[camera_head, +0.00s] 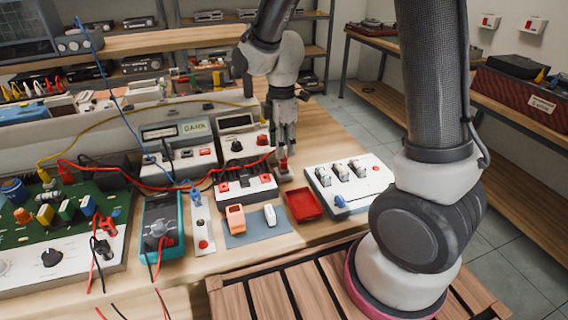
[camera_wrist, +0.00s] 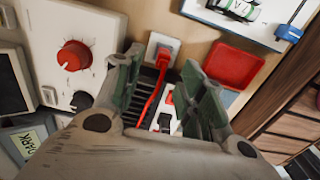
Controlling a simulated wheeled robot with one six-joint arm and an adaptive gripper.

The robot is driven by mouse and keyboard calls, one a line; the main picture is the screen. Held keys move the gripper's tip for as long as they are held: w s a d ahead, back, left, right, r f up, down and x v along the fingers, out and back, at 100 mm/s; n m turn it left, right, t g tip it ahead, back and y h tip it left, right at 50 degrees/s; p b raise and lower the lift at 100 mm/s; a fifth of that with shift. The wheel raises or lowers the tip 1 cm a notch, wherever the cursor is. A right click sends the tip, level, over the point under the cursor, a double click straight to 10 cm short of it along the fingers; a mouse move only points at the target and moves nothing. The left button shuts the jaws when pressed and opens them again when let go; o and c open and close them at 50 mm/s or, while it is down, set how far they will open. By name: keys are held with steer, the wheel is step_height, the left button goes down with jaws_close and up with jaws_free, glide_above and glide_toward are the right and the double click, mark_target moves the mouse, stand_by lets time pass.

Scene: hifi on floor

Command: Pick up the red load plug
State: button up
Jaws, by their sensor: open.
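The red load plug (camera_wrist: 163,54) sits in a small white socket plate in the wrist view, with a red cable running from it. In the head view the red plug (camera_head: 284,162) stands on the bench just below my gripper (camera_head: 286,142). My gripper (camera_wrist: 162,62) is open, its two greenish fingers apart on either side of the plug and cable in the wrist view. From these views I cannot tell whether a finger touches the plug. Its lower part is hidden in the socket.
An empty red tray (camera_head: 303,204) and a white switch panel (camera_head: 348,184) lie to the right. A white box with red terminals (camera_head: 246,187) is close on the left. Instruments with a red knob (camera_wrist: 74,56) stand beside the gripper. Red and yellow cables cross the bench.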

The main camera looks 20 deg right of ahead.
mark_target(284, 164)
steer(key=f, duration=0.5)
steer(key=shift+s+d, duration=0.15)
steer(key=shift+d, duration=0.1)
jaws_close()
